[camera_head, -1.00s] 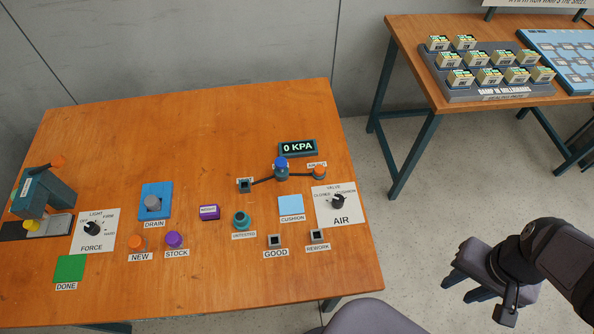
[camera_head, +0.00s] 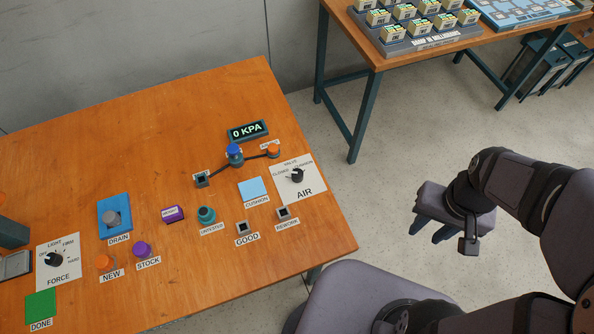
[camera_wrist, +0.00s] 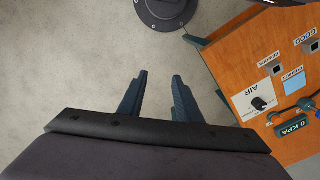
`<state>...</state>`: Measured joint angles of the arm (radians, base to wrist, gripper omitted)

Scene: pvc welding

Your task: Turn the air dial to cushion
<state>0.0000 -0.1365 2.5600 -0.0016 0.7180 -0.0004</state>
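The air dial (camera_head: 297,175) is a black knob on a white plate lettered AIR (camera_head: 305,191), near the right edge of the wooden table. CLOSED and CUSHION are lettered around it; its exact setting is too small to tell. In the wrist view the dial (camera_wrist: 259,103) shows at the right. A display (camera_head: 248,131) behind it reads 0 KPA. My gripper (camera_head: 433,232) hangs over the floor, right of the table and apart from the dial. In the wrist view its two fingers (camera_wrist: 157,98) are apart with nothing between them.
Left of the air plate are a light blue cushion square (camera_head: 252,189) and the GOOD (camera_head: 242,227) and REWORK (camera_head: 283,213) sockets. The force dial (camera_head: 54,259) is far left. A second table (camera_head: 385,59) with boxed parts stands behind. Bare floor lies between the table and my gripper.

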